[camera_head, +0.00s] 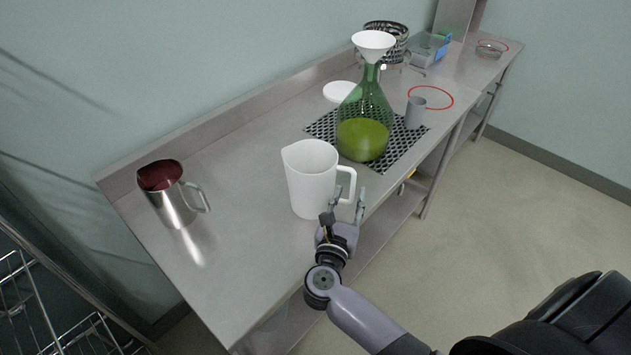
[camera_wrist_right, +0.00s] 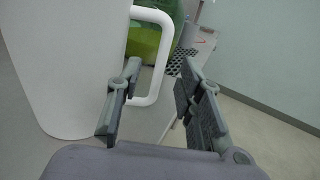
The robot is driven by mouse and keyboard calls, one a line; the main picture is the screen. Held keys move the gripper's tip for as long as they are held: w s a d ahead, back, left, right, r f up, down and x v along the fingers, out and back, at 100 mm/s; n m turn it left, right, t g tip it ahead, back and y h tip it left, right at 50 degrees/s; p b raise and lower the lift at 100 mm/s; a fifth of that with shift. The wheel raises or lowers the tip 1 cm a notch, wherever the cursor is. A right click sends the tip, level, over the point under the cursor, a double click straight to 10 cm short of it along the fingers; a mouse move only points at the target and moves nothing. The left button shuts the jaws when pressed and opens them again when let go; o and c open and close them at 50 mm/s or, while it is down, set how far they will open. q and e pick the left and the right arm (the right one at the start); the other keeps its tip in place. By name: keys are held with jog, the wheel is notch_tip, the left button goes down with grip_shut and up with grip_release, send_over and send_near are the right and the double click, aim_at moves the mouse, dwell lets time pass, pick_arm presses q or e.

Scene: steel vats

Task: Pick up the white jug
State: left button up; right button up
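The white jug (camera_head: 311,178) stands upright on the steel counter in the head view, its handle (camera_head: 347,184) on the right side. In the right wrist view the jug's body (camera_wrist_right: 72,66) fills the left side, and its handle (camera_wrist_right: 163,55) shows just ahead of the fingers. My right gripper (camera_head: 347,206) is open at the handle, one finger on each side of it in the picture. In the right wrist view the open right gripper (camera_wrist_right: 157,95) has nothing clamped between its fingers. I cannot tell whether a finger touches the handle. My left gripper is not in view.
A steel pitcher (camera_head: 174,197) with dark red contents stands at the left. A green flask (camera_head: 364,120) with a white funnel (camera_head: 373,44) stands on a black grate (camera_head: 400,151) behind the jug, near a grey cup (camera_head: 415,112). The counter (camera_head: 238,262) is clear in front.

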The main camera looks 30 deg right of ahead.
aim_at(352, 187)
jog(key=p+x, duration=0.1)
jog(key=x, duration=0.3)
jog(key=shift+w+d, duration=0.15)
jog(key=shift+d, duration=0.05)
jog(key=shift+c, duration=0.9)
grip_shut()
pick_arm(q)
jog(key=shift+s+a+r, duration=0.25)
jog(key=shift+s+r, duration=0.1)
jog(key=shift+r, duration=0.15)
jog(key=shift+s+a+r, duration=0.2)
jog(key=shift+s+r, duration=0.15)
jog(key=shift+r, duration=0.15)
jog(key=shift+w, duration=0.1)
